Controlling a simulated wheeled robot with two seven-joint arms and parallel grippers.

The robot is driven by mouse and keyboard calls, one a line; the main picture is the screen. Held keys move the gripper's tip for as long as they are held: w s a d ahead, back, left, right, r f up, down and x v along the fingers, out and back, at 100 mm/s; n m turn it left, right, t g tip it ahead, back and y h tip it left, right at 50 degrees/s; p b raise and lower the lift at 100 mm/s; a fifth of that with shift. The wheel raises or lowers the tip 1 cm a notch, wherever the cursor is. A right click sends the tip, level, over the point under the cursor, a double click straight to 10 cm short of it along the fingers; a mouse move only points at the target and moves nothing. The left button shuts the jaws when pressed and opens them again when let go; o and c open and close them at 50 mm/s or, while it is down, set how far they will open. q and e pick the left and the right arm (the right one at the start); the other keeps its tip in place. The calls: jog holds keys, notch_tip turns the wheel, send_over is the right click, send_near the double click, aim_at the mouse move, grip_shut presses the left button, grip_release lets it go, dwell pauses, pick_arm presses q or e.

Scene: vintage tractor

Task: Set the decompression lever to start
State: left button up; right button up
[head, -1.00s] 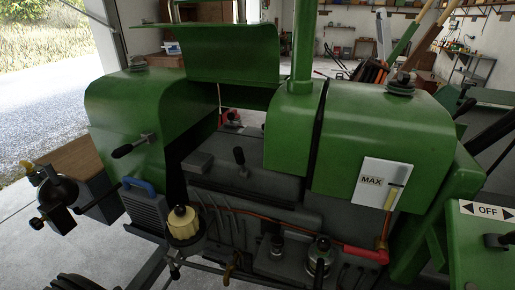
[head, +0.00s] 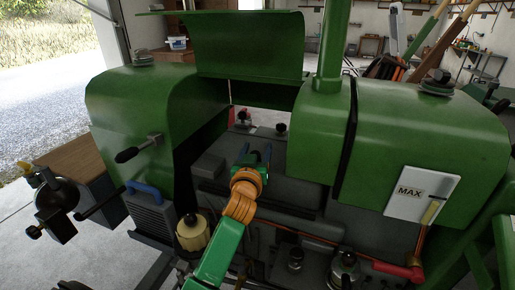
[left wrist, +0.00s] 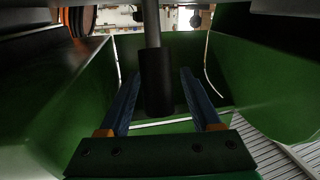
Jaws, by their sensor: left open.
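The lever with a black cylindrical grip (left wrist: 156,82) on a grey rod shows in the left wrist view. It lies between the two blue fingers of my left gripper (left wrist: 165,100), with a visible gap to the finger on the right. In the head view my left gripper (head: 254,157) is over the middle of the grey engine block (head: 280,190), where the lever stands, and largely covers it. The left gripper is open and not closed on the grip. Any mark for the lever's start position cannot be made out. My right gripper is not in view.
Green hood panels (head: 425,150) stand left and right of the engine gap, with a raised green flap (head: 248,45) behind. Another black-handled lever (head: 138,149) sticks out at left. A yellow-capped part (head: 193,233), a MAX plate (head: 421,193) and a red fitting (head: 400,270) are near the front.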

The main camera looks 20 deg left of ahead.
pick_arm(q)
grip_shut()
dwell(1.5)
